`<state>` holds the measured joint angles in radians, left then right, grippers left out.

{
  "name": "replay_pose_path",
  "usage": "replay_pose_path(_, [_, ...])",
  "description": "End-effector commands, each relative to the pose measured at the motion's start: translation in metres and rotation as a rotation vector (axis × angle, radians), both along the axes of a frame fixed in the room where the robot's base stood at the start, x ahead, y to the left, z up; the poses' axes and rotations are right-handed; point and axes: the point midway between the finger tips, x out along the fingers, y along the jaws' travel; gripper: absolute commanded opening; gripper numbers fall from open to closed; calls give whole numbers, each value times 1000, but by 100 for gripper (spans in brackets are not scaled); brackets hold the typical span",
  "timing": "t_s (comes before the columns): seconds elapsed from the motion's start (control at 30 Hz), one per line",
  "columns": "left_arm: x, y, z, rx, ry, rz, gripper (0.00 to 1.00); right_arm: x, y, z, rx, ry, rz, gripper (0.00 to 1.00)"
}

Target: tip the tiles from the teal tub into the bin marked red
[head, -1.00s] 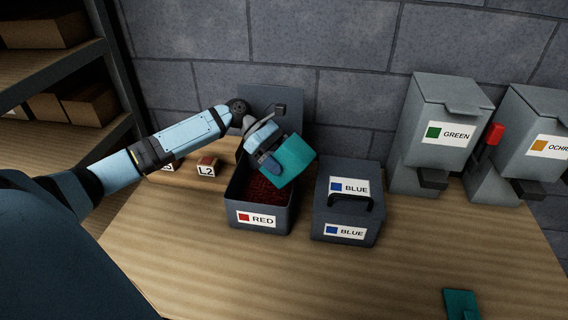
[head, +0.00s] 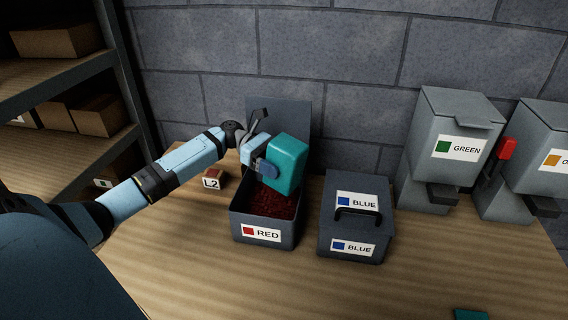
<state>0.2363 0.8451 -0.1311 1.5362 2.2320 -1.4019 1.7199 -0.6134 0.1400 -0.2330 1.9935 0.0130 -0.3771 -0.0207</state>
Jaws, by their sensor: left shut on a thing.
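The teal tub (head: 289,163) is held by my left gripper (head: 266,167) above the bin marked red (head: 262,232). The gripper is shut on the tub's left side. The tub is tilted well over, with its underside or side toward me, so its mouth and inside are hidden. The red bin is open, its lid standing up at the back against the wall, and red tiles (head: 272,203) lie inside it. My right gripper is not in the picture.
A closed bin marked blue (head: 355,222) with a handle stands just right of the red bin. Grey dispensers marked green (head: 447,150) and ochre (head: 530,160) stand further right. A block marked L2 (head: 212,181) is at the left. A teal piece (head: 470,314) shows at the bottom edge.

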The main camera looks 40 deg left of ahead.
Motion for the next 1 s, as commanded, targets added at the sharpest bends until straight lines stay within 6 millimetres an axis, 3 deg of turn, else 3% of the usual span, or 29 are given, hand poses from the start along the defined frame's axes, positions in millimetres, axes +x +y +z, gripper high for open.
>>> replay_pose_path(0.5, [-3,24,8,-352,-48,1,29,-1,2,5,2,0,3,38])
replay_pose_path(1.0, [-4,29,10,-414,-57,-1,29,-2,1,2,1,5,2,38])
